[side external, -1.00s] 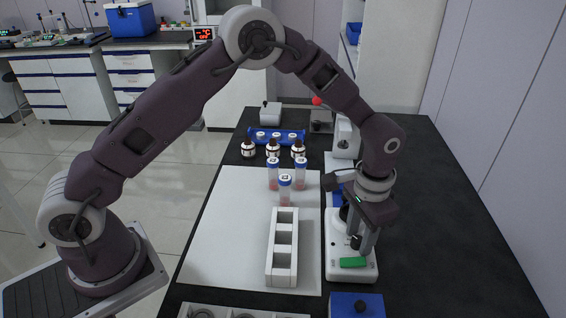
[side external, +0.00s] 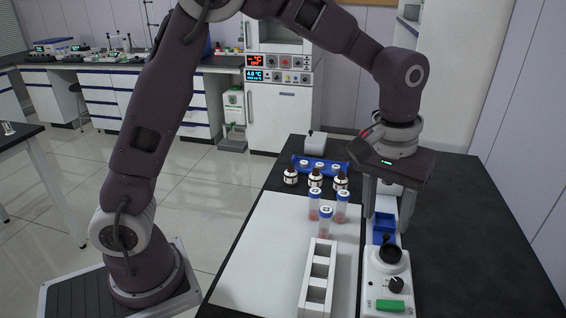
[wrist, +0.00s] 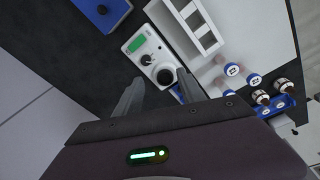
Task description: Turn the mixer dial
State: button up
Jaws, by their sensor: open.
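The mixer (side external: 376,292) is a white unit at the front right of the bench. Its black dial (side external: 396,285) sits on the top face, between a green panel (side external: 390,306) and a black round cup (side external: 390,256). The dial also shows in the wrist view (wrist: 146,60), beside the cup. The dial's setting is too small to read. My gripper (side external: 387,222) is open and empty, fingers down, above and behind the dial, apart from it. In the wrist view, the cup appears between the fingers and the dial just beyond them.
A white rack (side external: 318,278) stands left of the mixer on a white mat (side external: 265,245). Blue-capped tubes (side external: 326,222) and brown bottles (side external: 316,182) stand behind it. A blue block (wrist: 100,12) lies close to the mixer. The black bench (side external: 470,240) is clear to the right.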

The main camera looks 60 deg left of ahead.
jog(key=s+a+r+m+t, duration=0.1)
jog(key=s+a+r, duration=0.3)
jog(key=s, duration=0.3)
jog(key=s+a+r+m+t, duration=0.1)
jog(key=s+a+r, duration=0.3)
jog(key=s, duration=0.4)
jog(key=shift+s+a+r+t, duration=0.15)
jog(key=shift+a+r+t, duration=0.25)
jog(key=shift+r, duration=0.35)
jog(key=s+a+f+m+t, duration=0.1)
jog(key=s+a+f, duration=0.1)
jog(key=s, duration=0.6)
jog(key=shift+s+a+m+t, duration=0.2)
jog(key=shift+s+m+t, duration=0.05)
jog(key=shift+m+t, duration=0.05)
